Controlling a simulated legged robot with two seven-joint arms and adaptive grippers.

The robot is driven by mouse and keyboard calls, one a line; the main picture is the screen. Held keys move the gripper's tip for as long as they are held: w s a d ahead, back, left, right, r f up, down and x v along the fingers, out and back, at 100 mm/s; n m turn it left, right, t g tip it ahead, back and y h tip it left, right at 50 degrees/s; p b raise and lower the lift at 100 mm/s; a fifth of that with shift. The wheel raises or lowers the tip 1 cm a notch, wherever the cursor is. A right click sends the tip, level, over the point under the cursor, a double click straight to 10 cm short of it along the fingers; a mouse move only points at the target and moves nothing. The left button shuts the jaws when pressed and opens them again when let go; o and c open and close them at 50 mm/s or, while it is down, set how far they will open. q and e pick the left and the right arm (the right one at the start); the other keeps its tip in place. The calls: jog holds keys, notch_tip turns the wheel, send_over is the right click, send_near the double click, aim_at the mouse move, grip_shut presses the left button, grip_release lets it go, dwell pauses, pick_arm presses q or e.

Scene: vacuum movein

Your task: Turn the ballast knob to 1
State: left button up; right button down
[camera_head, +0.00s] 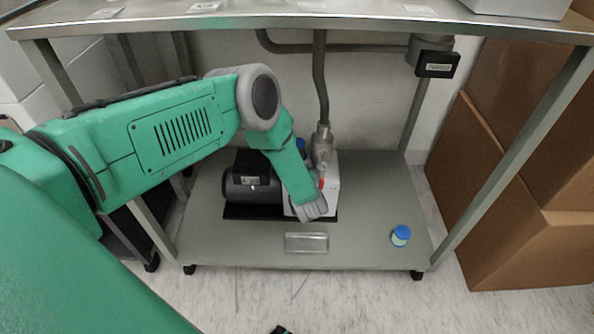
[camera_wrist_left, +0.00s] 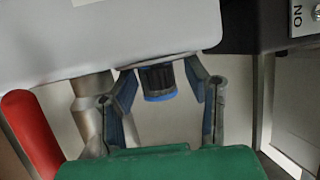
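The vacuum pump, with a black motor (camera_head: 250,180) and a pale housing (camera_head: 331,185), sits on the lower shelf of the bench. My left arm reaches down over the pale housing and hides part of it; the fingers do not show in the head view. In the left wrist view, a black knob with a blue rim (camera_wrist_left: 157,82) sticks out of the pale housing (camera_wrist_left: 110,40). My left gripper (camera_wrist_left: 162,82) is open, with one finger on each side of the knob and a visible gap to each. I cannot read the knob's setting. My right gripper is not in view.
A metal pipe (camera_head: 319,75) runs down to the pump. A clear tray (camera_head: 306,242) and a blue-capped jar (camera_head: 401,235) stand on the shelf (camera_head: 370,200). A red part (camera_wrist_left: 32,135) is near the gripper. Cardboard boxes (camera_head: 520,230) stand at right.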

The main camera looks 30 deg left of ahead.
pick_arm(q)
jog(key=v, duration=1.2)
dwell(0.4)
